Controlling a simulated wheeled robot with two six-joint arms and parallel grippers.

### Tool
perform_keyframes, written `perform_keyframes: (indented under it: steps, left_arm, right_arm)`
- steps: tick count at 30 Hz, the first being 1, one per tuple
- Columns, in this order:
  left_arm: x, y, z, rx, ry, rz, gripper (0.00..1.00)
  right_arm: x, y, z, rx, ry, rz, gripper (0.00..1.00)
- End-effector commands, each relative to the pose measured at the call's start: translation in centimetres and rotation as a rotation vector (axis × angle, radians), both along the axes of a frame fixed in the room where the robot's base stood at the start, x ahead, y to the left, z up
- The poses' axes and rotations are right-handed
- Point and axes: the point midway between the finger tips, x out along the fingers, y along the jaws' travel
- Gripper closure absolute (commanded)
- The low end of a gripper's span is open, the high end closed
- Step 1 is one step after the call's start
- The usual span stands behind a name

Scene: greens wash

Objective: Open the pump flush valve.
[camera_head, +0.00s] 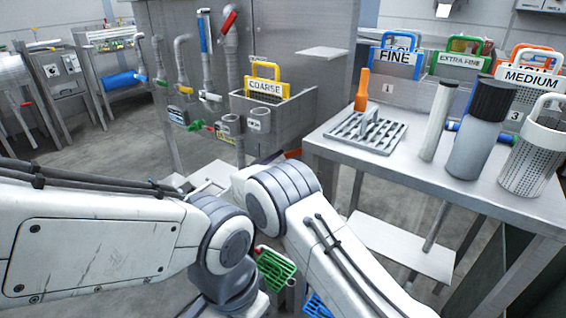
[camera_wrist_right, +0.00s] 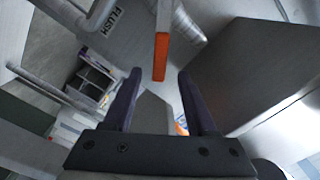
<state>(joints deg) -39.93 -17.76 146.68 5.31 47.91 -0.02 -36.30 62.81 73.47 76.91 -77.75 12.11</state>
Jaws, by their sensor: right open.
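The flush valve shows in the right wrist view as a flat orange lever (camera_wrist_right: 161,56) on a grey stem, beside a plate lettered FLUSH (camera_wrist_right: 113,21). My right gripper (camera_wrist_right: 159,73) is open, with its two dark fingers apart. The lever's end lies between the fingertips in the picture; I cannot tell whether either finger touches it. An orange sliver (camera_head: 292,154) shows past the arm, perhaps the same lever. My left gripper is out of view; only its arm shows.
A steel table (camera_head: 461,186) at right holds a drain grate (camera_head: 366,132), a dark-capped bottle (camera_head: 474,145) and a perforated basket (camera_head: 527,165). A sink unit with a COARSE basket (camera_head: 265,88) stands behind my arms. Green (camera_head: 276,271) and blue racks sit low in front.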

Motion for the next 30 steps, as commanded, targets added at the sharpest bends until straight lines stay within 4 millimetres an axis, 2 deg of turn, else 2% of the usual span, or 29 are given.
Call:
perform_keyframes:
  steps: [1, 5, 8, 11, 18, 21, 25, 30]
  left_arm:
    - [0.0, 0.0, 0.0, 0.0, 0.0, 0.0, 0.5]
    - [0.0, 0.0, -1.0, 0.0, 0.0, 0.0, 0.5]
    - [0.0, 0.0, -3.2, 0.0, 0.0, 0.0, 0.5]
    - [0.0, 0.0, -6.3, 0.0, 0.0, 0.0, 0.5]
    - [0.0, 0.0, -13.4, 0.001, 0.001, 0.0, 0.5]
    - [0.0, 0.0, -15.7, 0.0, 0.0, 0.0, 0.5]
    - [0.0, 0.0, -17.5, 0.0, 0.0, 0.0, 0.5]
    - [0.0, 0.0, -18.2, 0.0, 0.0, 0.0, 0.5]
  right_arm:
    - [0.0, 0.0, 0.0, 0.0, 0.0, 0.0, 0.5]
    - [-0.1, -0.1, -0.6, 0.032, -0.03, 0.003, 1.0]
    - [-0.6, -0.2, -1.8, 0.126, -0.119, 0.014, 1.0]
    - [-1.5, -0.5, -3.2, 0.284, -0.265, 0.037, 1.0]
    - [-4.2, -1.3, -6.3, 0.756, -0.649, 0.139, 1.0]
    - [-5.3, -1.6, -7.2, 0.941, -0.776, 0.187, 1.0]
    - [-6.4, -1.9, -7.8, 1.12, -0.888, 0.235, 1.0]
    - [-6.9, -2.1, -7.9, 1.231, -0.95, 0.265, 1.0]
